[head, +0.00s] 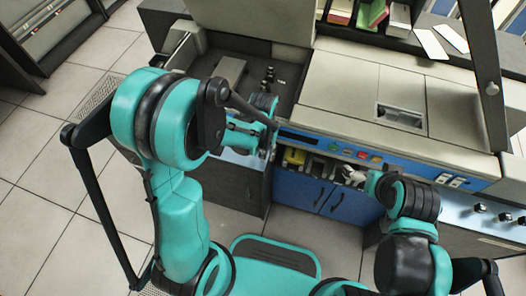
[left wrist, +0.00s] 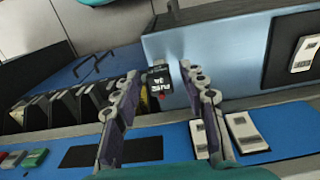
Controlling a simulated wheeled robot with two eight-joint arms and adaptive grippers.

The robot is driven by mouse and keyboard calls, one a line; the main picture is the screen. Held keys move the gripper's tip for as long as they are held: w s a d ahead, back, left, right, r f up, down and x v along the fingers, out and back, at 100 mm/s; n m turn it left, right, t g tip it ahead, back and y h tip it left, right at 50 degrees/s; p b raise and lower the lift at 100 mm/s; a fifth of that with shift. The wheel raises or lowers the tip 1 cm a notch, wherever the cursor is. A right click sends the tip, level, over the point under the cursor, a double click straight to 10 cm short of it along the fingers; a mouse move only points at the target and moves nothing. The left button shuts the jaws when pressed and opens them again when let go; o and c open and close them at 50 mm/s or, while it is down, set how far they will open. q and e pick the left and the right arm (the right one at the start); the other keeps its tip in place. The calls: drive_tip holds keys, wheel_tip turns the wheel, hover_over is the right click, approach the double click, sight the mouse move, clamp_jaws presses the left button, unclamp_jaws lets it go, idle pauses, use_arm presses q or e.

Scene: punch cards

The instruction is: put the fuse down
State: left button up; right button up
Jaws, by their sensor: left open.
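A small black block with white lettering (left wrist: 160,84), which looks like the fuse, shows in the left wrist view against the grey-blue side of a housing. My left gripper (left wrist: 159,72) is open, with one finger on each side of the block and a visible gap to each. I cannot tell what supports the block. In the head view my left arm reaches over the blue panel of the machine, and its fingertips and the fuse are hidden there. My right gripper (head: 352,175) is small and dark at the machine's front, and its jaws cannot be made out.
The machine's blue panel carries coloured buttons (head: 362,155) and white switches (left wrist: 243,130). A row of dark slots (left wrist: 62,108) lies left of my fingers in the wrist view. Blue cabinet doors (head: 300,193) are below. Bins with cards (head: 370,14) stand at the back.

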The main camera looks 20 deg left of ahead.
use_arm(q)
wheel_tip(320, 180, up, 11)
drive_tip(key=p, duration=0.4)
drive_tip(key=s+a+r+t, duration=0.4)
drive_tip(key=s+r+t, duration=0.3)
drive_tip(key=r, duration=0.4)
drive_tip(key=shift+s+a+r+p, duration=0.2)
drive_tip(key=shift+s+a+p, duration=0.1)
drive_tip(key=shift+s, duration=0.6)
